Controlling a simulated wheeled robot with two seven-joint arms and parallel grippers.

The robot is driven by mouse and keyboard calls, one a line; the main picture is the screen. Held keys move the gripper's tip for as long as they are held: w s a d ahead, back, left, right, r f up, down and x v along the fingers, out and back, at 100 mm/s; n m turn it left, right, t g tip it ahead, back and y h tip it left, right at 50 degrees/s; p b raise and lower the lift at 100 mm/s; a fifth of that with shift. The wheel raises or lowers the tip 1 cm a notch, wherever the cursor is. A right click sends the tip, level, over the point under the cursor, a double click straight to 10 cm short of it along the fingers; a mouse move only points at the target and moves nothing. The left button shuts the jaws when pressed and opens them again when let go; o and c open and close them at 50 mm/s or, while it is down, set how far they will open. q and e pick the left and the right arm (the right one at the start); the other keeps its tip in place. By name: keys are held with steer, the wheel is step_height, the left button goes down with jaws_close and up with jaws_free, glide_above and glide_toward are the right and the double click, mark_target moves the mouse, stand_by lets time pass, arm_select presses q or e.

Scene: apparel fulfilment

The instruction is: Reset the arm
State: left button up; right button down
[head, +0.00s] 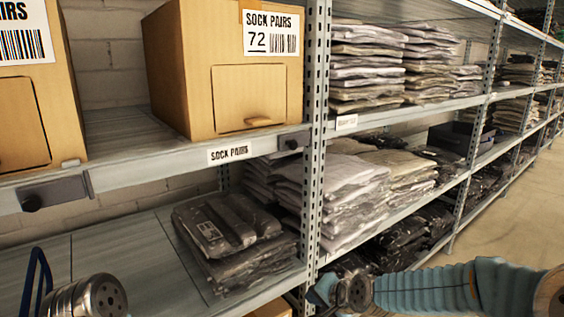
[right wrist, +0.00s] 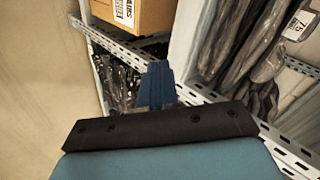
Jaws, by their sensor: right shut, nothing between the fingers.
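My right arm (head: 450,287) comes in from the right along the bottom of the head view, in a blue-grey sleeve. Its gripper (head: 325,292) is in front of the shelf upright, low down. In the right wrist view the blue fingers (right wrist: 157,85) are together with nothing between them, in front of a shelf edge. Part of my left arm (head: 90,298) shows at the bottom left of the head view; its fingers are out of sight.
Metal shelving runs back to the right. Cardboard sock boxes (head: 190,75) stand on the upper left shelf. Dark bagged garments (head: 235,235) lie on the lower shelf. Pale folded stacks (head: 345,195) fill the bay beyond the upright (head: 316,130). Open floor (head: 510,215) lies at right.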

steer(key=s+d+f+n+g, duration=0.1)
steer(key=s+f, duration=0.3)
steer(key=f, duration=0.3)
steer(key=s+d+f+n+g+h, duration=0.1)
steer(key=s+f+g, duration=0.15)
steer(key=f, duration=0.45)
steer(key=s+d+f+n+g, duration=0.1)
steer(key=s+f, duration=0.3)
steer(key=f, duration=0.3)
steer(key=s+f+n+g, duration=0.2)
steer(key=s+f+g, duration=0.1)
steer(key=s+f, duration=0.7)
steer(key=s, duration=0.4)
steer(key=shift+d, duration=0.35)
steer(key=shift+r, duration=0.1)
